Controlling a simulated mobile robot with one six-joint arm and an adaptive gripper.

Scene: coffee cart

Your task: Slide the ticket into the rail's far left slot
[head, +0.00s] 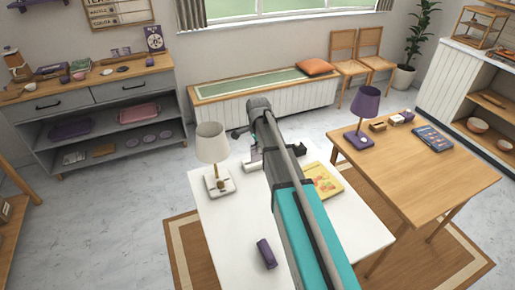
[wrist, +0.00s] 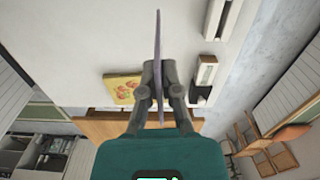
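In the wrist view my gripper (wrist: 159,88) has its two dark fingers closed on a thin grey-purple ticket (wrist: 157,42), seen almost edge-on. The ticket sticks out beyond the fingertips, over the white table. A long white bar with a dark side (wrist: 217,18) lies at the upper right, apart from the ticket; it may be the rail, but its slots cannot be made out. In the head view my arm covers the middle of the white table, and the gripper and ticket cannot be made out there.
A small white-and-black object (wrist: 205,75) sits near the table edge. A wooden table (head: 440,178) with a purple lamp (head: 364,110) stands to the right.

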